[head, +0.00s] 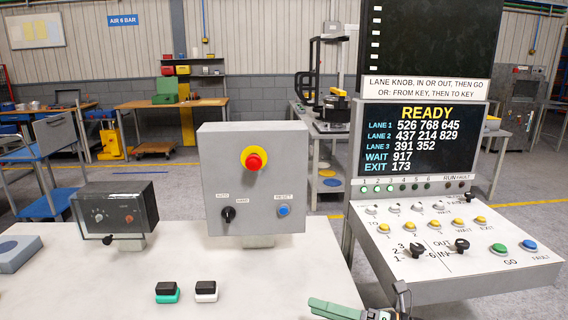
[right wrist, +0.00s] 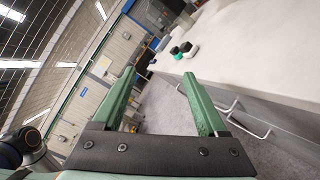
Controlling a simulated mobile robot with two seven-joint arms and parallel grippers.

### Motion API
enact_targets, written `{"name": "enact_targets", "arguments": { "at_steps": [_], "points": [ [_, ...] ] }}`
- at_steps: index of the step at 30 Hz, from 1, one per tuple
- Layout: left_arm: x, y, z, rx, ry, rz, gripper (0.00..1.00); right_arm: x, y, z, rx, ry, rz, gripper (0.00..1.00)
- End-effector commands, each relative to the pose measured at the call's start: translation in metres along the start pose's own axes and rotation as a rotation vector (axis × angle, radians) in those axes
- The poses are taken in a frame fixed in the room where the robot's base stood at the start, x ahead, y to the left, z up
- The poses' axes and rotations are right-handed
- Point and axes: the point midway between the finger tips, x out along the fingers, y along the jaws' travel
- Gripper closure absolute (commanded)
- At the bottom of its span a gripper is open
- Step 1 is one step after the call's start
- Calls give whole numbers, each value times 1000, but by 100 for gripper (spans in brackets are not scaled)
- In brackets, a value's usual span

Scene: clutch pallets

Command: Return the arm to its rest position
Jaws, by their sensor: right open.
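My right gripper (head: 337,309) shows at the bottom edge of the head view, with one green finger in sight and the rest cut off by the frame. It is in front of the white table (head: 262,285) and to the left of the control console's lower edge. In the right wrist view my right gripper (right wrist: 160,78) has its two green fingers spread wide with nothing between them. The table's side and the floor lie beyond the fingers. My left gripper is in neither view.
On the table are a grey box with a red stop button (head: 253,161), a dark switch box (head: 115,209), and two small blocks, one green and black (head: 167,293), one white and black (head: 206,292). The control console (head: 470,255) stands right, its screen (head: 420,140) reading READY.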

Motion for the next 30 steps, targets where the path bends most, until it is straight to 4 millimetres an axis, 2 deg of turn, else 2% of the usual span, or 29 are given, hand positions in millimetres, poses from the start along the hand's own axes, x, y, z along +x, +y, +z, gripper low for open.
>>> {"name": "enact_targets", "arguments": {
  "at_steps": [1, 5, 8, 11, 14, 18, 21, 24, 27, 30],
  "points": [
    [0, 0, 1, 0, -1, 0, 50, 2, -4, -12, 131, -83, 20, 24],
    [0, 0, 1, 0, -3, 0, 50, -6, -20, -31, 483, -317, 46, 24],
    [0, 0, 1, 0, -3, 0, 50, -23, -41, -50, 765, -497, 44, 24],
    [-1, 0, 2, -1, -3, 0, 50, -47, -66, -78, 1054, -680, 28, 24],
    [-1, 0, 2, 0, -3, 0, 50, -77, -92, -118, 1340, -867, -4, 24],
    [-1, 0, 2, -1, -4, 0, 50, -121, -119, -189, 1722, -1125, -63, 24],
    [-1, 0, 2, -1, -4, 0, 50, -148, -126, -238, 1939, -1281, -109, 24],
    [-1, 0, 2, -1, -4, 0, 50, -167, -126, -276, 2091, -1398, -146, 24],
    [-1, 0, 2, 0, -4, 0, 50, -177, -125, -298, 2177, -1466, -167, 24],
    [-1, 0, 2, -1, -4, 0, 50, -181, -124, -308, 2210, -1493, -179, 24]
  ]
}}
